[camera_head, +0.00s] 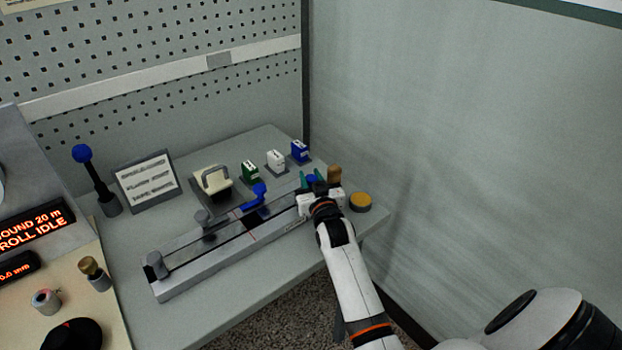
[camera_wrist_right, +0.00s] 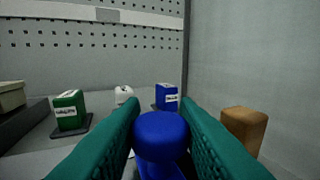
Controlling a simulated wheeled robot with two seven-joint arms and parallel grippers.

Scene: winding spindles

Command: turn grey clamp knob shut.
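A long grey rail fixture (camera_head: 210,262) lies across the table. A grey upright knob (camera_head: 157,264) stands at its left end, and a second grey knob (camera_head: 203,217) stands farther along its back side. I cannot tell which is the clamp knob. My right gripper (camera_head: 311,182) is at the rail's right end, away from both. In the right wrist view its green fingers (camera_wrist_right: 161,115) flank a round-topped blue knob (camera_wrist_right: 161,135) closely, with no clear gap on either side. The fingers hide the knob's sides. My left gripper is out of view.
A blue lever (camera_head: 257,196) stands mid-rail. Behind are green (camera_head: 250,171), white (camera_head: 276,159) and blue (camera_head: 299,151) labelled blocks. A brown post (camera_head: 334,174) and yellow-topped button (camera_head: 361,201) are close to my right gripper. A wall (camera_head: 450,130) bounds the right.

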